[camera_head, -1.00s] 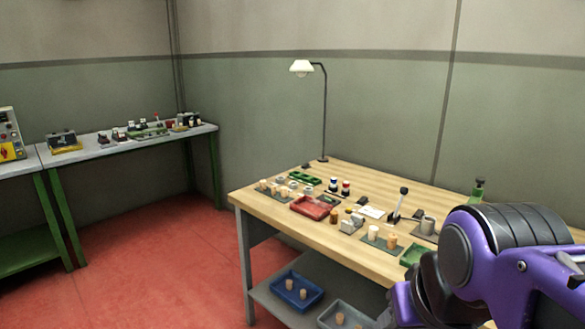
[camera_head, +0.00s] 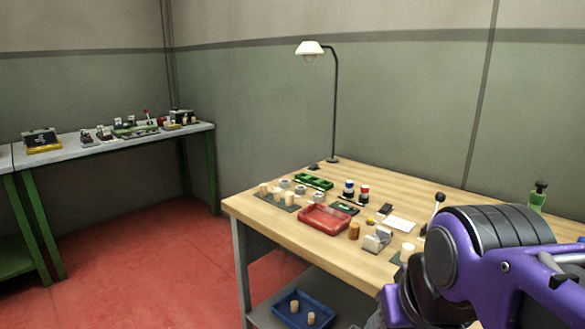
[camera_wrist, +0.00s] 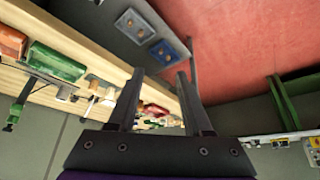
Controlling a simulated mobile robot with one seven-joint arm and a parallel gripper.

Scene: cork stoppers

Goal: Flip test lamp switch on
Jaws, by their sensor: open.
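A desk lamp (camera_head: 310,48) with a white shade stands on a thin dark post at the back left of the wooden workbench (camera_head: 262,217). A small dark piece (camera_head: 314,167) lies by the lamp's foot; I cannot tell whether it is a switch. No test lamp switch can be made out clearly. My gripper (camera_wrist: 160,73) is open and empty in the wrist view, with the bench's items beyond its fingers and nothing between them. In the head view my purple arm covers the bench's right part, and the fingers do not show.
The bench holds a red tray (camera_head: 325,219), a green tray (camera_head: 313,182), corks and small bottles. A blue bin (camera_head: 303,309) sits on the shelf below. Another bench (camera_head: 70,150) with devices stands along the left wall. Red floor (camera_head: 150,250) between is clear.

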